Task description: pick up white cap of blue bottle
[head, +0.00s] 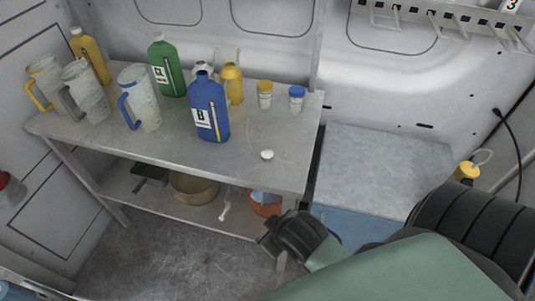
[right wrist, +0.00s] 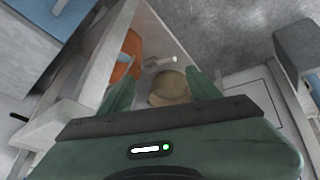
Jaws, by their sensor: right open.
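A small white cap (head: 267,154) lies on the metal table top (head: 180,160), near its right front part. The blue bottle (head: 209,110) with a "B" label stands upright to the left of the cap, apart from it. My right arm comes in from the lower right in the head view, with its dark wrist part in front of the table's right front corner, below the cap. In the right wrist view my right gripper (right wrist: 163,88) has its two green fingers spread with nothing between them. The cap does not show there. My left gripper is not in view.
A green bottle (head: 166,67), yellow bottles, measuring jugs (head: 139,98), a yellow-lidded jar (head: 265,95) and a blue-lidded jar (head: 297,99) stand on the table. The lower shelf holds a tan bowl (head: 195,188) and an orange bucket (head: 265,203). The table around the cap is clear.

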